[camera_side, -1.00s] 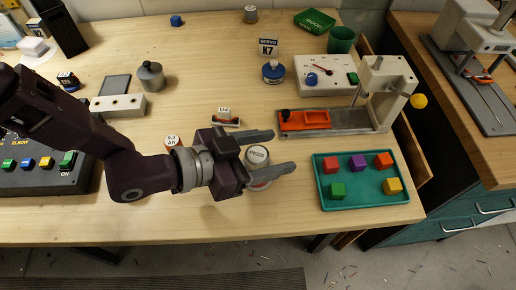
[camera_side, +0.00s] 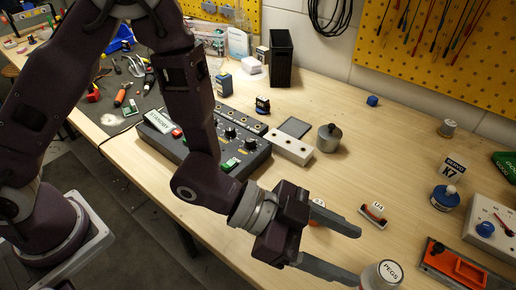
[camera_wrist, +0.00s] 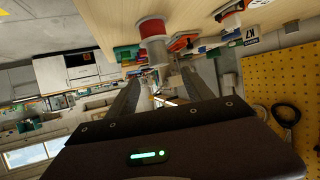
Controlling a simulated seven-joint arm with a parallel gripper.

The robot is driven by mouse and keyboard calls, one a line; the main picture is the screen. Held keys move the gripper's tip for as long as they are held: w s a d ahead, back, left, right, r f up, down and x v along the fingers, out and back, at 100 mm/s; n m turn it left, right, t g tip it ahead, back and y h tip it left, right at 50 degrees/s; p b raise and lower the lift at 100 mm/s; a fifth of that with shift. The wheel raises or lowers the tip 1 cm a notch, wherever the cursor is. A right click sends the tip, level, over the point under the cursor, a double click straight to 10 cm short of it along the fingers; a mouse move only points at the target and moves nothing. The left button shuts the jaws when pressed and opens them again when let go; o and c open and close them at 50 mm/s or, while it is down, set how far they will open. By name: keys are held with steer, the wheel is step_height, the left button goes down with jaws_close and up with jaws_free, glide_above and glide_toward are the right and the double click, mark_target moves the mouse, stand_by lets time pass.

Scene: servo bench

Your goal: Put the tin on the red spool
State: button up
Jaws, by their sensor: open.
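The tin, a round pale container with a white lid marked PEGS (camera_side: 382,274), stands at the bottom edge of the side view, partly cut off. My gripper (camera_side: 359,258) is open and empty, its fingers pointing right. The lower fingertip overlaps the tin's left edge in the picture; I cannot tell if they touch. A small red and white round thing (camera_side: 317,227), perhaps the red spool, is mostly hidden behind the upper finger. In the wrist view, a red and white cylinder (camera_wrist: 152,30) stands beyond the spread fingers; I cannot tell which object it is.
A small block marked LT3 (camera_side: 373,215) lies beyond the upper finger. A grey weight (camera_side: 329,138) and a pale bar with holes (camera_side: 292,147) are further back.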

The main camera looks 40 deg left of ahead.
steer(key=w+a+r+n+t+y, duration=0.1)
steer(key=w+a+r+n+y, duration=0.15)
steer(key=a, duration=0.45)
steer(key=w+a+r+n+t+y, duration=0.2)
steer(key=a+r+y, duration=0.15)
steer(key=a, duration=0.35)
steer(key=w+a+r+n+t+y, duration=0.1)
steer(key=w+a+r+n+y, duration=0.2)
steer(key=a, duration=0.5)
steer(key=s+a+r+n+g+y, duration=0.1)
steer(key=s+a+r+n+y, duration=0.3)
steer(key=s+a, duration=0.65)
steer(key=s+a+n+g, duration=0.2)
steer(key=s+a, duration=0.1)
steer(key=s, duration=0.6)
steer(key=shift+s+r, duration=0.35)
